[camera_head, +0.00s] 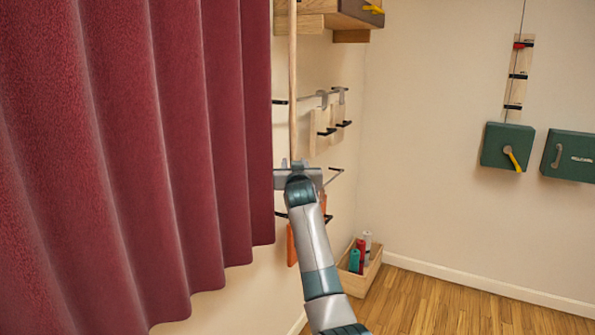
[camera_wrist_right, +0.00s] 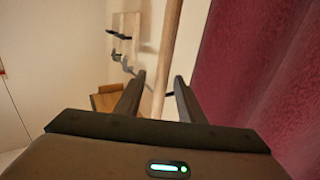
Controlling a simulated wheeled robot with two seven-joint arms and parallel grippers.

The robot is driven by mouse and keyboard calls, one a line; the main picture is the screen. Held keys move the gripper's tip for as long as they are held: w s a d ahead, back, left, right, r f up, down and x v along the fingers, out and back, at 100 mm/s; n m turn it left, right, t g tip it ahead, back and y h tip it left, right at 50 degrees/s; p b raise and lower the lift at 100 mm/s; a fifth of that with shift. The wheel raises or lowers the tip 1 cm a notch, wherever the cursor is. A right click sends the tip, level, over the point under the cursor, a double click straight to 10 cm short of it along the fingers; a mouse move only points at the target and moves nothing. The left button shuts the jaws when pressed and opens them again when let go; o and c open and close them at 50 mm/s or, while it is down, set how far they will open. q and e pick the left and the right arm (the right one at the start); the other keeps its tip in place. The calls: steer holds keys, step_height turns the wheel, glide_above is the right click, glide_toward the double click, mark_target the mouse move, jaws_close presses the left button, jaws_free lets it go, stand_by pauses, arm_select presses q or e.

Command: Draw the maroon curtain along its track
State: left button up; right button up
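The maroon curtain (camera_head: 150,130) hangs in folds over the left of the head view. It also fills the right side of the right wrist view (camera_wrist_right: 262,70). Its track is not in view. A pale wooden rod (camera_head: 292,80) hangs upright just right of the curtain's edge. My right gripper (camera_head: 297,165) is at the rod's visible lower part. In the right wrist view its fingers (camera_wrist_right: 159,78) are apart, with the rod (camera_wrist_right: 170,45) showing in the gap and space on both sides. I cannot tell how deep the rod sits between them. My left gripper is not in view.
Wall hooks (camera_head: 335,95) and a wooden shelf (camera_head: 325,15) are behind the rod. A wooden crate with bottles (camera_head: 360,283) stands on the floor in the corner. Green boxes (camera_head: 507,147) are on the right wall. The floor (camera_head: 440,308) at right is clear.

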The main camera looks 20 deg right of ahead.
steer(key=p+v, duration=0.4)
steer(key=v, duration=0.6)
steer(key=shift+p, duration=0.35)
steer(key=shift+s+r, duration=0.1)
steer(key=shift+s, duration=0.05)
